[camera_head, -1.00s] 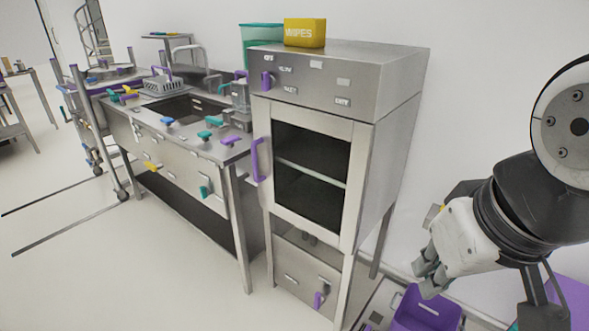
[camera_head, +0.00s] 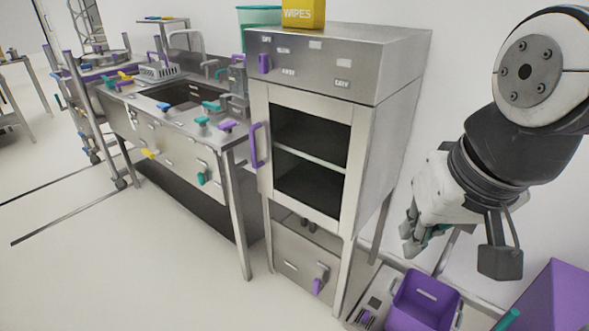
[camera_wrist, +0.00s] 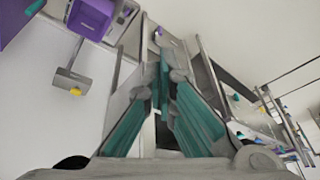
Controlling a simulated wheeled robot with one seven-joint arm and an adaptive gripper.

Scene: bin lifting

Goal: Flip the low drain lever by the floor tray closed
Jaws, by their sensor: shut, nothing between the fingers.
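A low lever with a purple handle (camera_head: 318,286) sits on the lower front panel of the steel cabinet. Its handle hangs downward from a grey mount. A grey floor tray (camera_head: 361,312) lies to its right, partly cut off by the picture's bottom edge. My gripper (camera_head: 411,246) is shut and empty, above and to the right of the lever, clearly apart from it. In the wrist view its teal-padded fingers (camera_wrist: 165,68) come together at the tips. A small purple piece shows beyond them there; I cannot tell whether it is the lever.
A purple bin (camera_head: 424,299) stands by the tray, below my gripper. The cabinet (camera_head: 352,112) has a glass door with a purple handle (camera_head: 256,146). A larger purple box (camera_head: 553,296) is at the lower right. A sink counter (camera_head: 184,128) stands left; open floor lies in front.

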